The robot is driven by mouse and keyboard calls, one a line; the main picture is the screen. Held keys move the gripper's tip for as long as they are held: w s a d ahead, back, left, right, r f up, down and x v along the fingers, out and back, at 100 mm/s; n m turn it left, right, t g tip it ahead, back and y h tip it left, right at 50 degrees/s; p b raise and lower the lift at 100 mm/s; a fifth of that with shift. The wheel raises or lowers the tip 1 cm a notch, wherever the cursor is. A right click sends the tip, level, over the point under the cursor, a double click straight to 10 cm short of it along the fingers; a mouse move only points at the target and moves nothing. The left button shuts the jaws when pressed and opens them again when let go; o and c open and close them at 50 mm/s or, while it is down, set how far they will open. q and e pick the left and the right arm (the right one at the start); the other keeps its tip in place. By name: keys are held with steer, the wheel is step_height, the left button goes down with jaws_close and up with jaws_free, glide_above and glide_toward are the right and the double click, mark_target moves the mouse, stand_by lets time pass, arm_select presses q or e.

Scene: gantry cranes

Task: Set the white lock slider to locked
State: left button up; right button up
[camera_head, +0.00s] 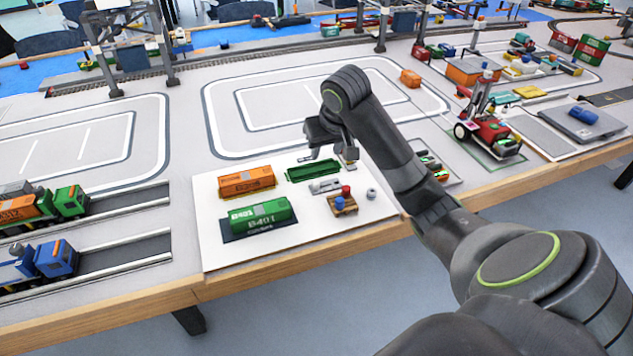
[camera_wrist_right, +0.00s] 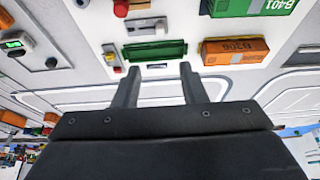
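A small white-grey fitting (camera_head: 325,186) lies on the white board (camera_head: 215,255), in front of the green open tray (camera_head: 313,170). It also shows in the right wrist view (camera_wrist_right: 148,26). It may be the lock slider, but its setting is too small to read. Another small pale piece with red and yellow parts (camera_wrist_right: 111,56) stands beside the tray in the wrist view. My right gripper (camera_head: 325,153) hovers over the far edge of the board. In the wrist view its two fingers (camera_wrist_right: 160,75) are apart with nothing between them. My left gripper is not in view.
An orange container (camera_head: 247,181) and a green B401 container (camera_head: 260,215) stand on the board's left part. A wooden block with red and blue knobs (camera_head: 343,204) and a grey knob (camera_head: 371,193) are near its right edge. Toy trains (camera_head: 45,205) stand further left.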

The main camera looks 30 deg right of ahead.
steer(key=b, duration=0.6)
glide_toward(316, 182)
steer(key=x, duration=0.8)
steer(key=shift+s, duration=0.1)
steer(key=shift+f, duration=0.4)
jaws_close()
